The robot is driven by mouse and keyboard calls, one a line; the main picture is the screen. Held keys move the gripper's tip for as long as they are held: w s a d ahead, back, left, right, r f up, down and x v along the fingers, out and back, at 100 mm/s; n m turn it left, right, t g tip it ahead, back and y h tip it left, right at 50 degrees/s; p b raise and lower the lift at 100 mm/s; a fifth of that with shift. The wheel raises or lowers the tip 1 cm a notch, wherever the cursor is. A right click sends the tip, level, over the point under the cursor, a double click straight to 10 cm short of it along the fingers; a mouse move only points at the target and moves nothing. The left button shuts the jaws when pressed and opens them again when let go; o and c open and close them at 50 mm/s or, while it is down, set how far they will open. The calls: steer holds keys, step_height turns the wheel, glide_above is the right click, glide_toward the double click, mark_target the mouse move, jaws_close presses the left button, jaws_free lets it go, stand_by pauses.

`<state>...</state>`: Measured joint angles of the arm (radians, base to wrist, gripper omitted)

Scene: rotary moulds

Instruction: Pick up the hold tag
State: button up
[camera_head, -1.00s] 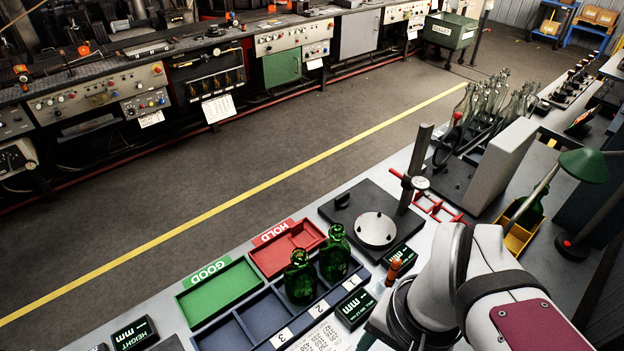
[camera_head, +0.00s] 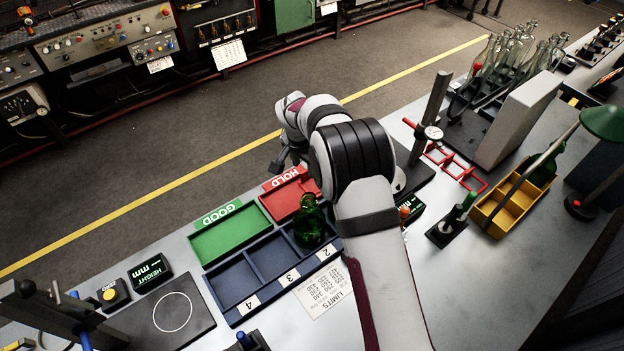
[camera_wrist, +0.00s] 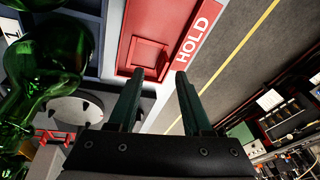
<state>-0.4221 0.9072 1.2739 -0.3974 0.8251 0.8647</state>
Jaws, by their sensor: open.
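The red HOLD tray (camera_head: 279,207) lies on the bench behind the blue numbered rack, partly hidden by my arm. In the wrist view, the HOLD tray (camera_wrist: 131,18) has a small compartment with a flat red piece (camera_wrist: 149,55) in it, which looks like the hold tag. It is red on red, so its edges are hard to make out. My gripper (camera_wrist: 160,73) is open and empty, its two dark green fingers pointing at the tray's edge by that compartment. In the head view, my gripper (camera_head: 284,163) is over the tray's far side.
A green bottle (camera_head: 308,225) stands in the blue rack (camera_head: 238,286); green glass (camera_wrist: 45,60) fills the wrist view's left side, close to my gripper. The green GOOD tray (camera_head: 230,233) is left of the HOLD tray. Open floor lies beyond the bench.

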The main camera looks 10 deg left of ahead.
mark_target(305, 172)
steer(key=x, duration=0.5)
steer(key=shift+w+a, duration=0.1)
steer(key=shift+w, duration=0.35)
jaws_close()
